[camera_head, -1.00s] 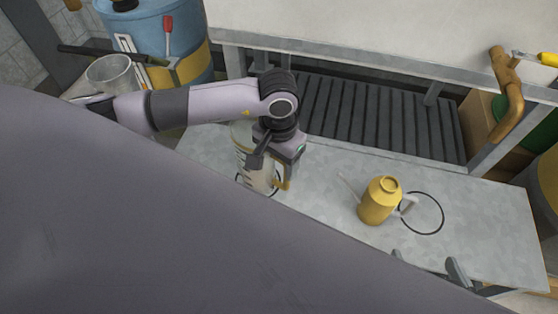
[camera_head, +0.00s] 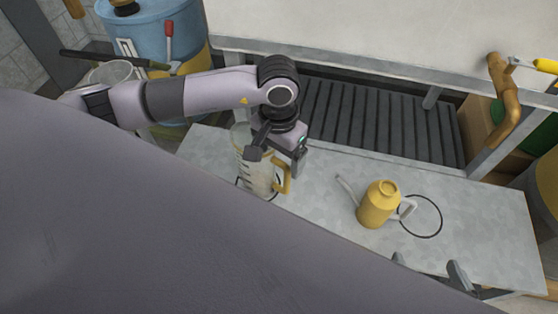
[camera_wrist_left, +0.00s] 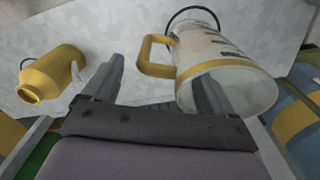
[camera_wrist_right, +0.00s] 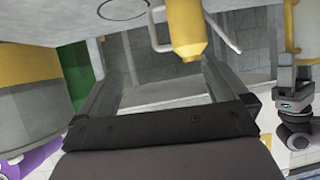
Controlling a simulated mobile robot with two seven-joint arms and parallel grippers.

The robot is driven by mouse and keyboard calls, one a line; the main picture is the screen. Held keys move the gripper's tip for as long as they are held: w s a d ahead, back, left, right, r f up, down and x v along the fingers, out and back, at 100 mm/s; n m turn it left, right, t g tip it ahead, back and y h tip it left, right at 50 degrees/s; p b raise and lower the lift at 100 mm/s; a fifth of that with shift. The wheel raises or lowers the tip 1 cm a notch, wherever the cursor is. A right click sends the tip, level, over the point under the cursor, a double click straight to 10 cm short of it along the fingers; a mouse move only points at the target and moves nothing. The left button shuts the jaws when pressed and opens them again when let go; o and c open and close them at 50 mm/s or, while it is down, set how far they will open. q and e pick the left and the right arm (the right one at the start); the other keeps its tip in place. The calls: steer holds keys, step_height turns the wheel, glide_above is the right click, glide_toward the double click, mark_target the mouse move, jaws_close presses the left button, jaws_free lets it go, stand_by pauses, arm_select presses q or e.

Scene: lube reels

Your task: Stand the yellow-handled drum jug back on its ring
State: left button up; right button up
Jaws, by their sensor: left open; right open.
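The drum jug is clear with dark markings and a yellow handle. It stands upright on the bench (camera_head: 258,172), its base within or over a thin black ring (camera_head: 238,182) that the jug partly hides; exact centring cannot be told. In the left wrist view the jug (camera_wrist_left: 235,80) shows its yellow-banded rim, with the ring (camera_wrist_left: 190,10) arcing past its base. My left gripper (camera_head: 276,156) is open above the jug at its handle side. In the left wrist view the handle lies between the open fingers. My right gripper (camera_head: 426,262) is open and empty at the bench's front edge.
A yellow oil can (camera_head: 378,205) with a thin spout stands right of the jug, beside a second black ring (camera_head: 421,216). A slatted grey rack (camera_head: 375,118) lies behind the bench (camera_head: 490,235). A blue drum (camera_head: 155,35) stands at back left.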

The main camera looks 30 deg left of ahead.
arm_select(q)
step_height(320, 180, up, 8)
steer(key=p, duration=0.1)
steer(key=shift+r, duration=0.25)
arm_select(e)
steer(key=shift+s+d+f+g, duration=0.4)
steer(key=shift+s+d+f, duration=0.1)
steer(key=shift+d+f, duration=0.2)
steer(key=shift+w, duration=0.1)
